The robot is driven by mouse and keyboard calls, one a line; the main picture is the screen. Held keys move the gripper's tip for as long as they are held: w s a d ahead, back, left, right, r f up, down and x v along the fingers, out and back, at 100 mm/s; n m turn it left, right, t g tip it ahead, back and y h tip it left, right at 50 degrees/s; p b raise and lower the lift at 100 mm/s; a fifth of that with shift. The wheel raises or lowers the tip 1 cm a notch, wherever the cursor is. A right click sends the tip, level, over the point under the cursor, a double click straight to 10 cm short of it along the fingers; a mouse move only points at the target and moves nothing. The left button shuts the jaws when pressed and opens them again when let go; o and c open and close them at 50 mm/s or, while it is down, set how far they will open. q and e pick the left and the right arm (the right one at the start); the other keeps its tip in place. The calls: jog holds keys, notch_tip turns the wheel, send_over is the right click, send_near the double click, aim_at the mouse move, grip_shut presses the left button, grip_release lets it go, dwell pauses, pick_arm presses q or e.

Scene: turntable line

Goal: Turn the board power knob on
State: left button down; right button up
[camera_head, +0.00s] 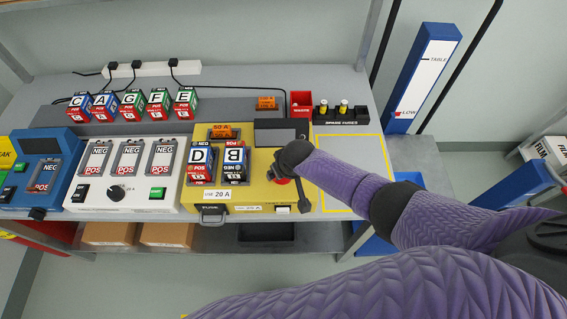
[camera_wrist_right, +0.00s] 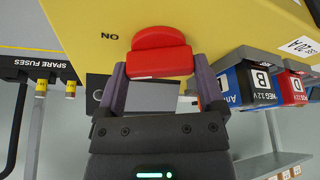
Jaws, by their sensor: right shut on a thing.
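The yellow power board (camera_head: 262,195) stands at the front right of the bench, with two battery blocks marked D (camera_head: 200,160) and B (camera_head: 233,162) in its slots. Its red power knob (camera_wrist_right: 158,53) shows in the right wrist view, with "ON" printed on the yellow face beside it. My right gripper (camera_wrist_right: 160,72) is shut on the red knob, one finger at each side. In the head view my right gripper (camera_head: 283,172) hides most of the knob. My left gripper is in neither view.
A white board (camera_head: 130,190) with a black knob and a blue board (camera_head: 50,140) stand to the left. Several battery blocks (camera_head: 132,104) line the back. A red waste bin (camera_head: 301,104) and spare fuse rack (camera_head: 340,112) stand behind a clear yellow-outlined area (camera_head: 345,165).

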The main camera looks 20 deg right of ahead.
jog(key=shift+a+m+h+p, duration=0.1)
jog(key=shift+m+h+p, duration=0.3)
jog(key=shift+m, duration=0.8)
jog(key=shift+m+h, duration=0.7)
jog(key=shift+m, duration=0.7)
jog(key=o, duration=1)
jog(key=shift+c, duration=0.2)
jog(key=p+v, duration=0.7)
jog(key=v, duration=0.3)
jog(key=shift+f, duration=0.1)
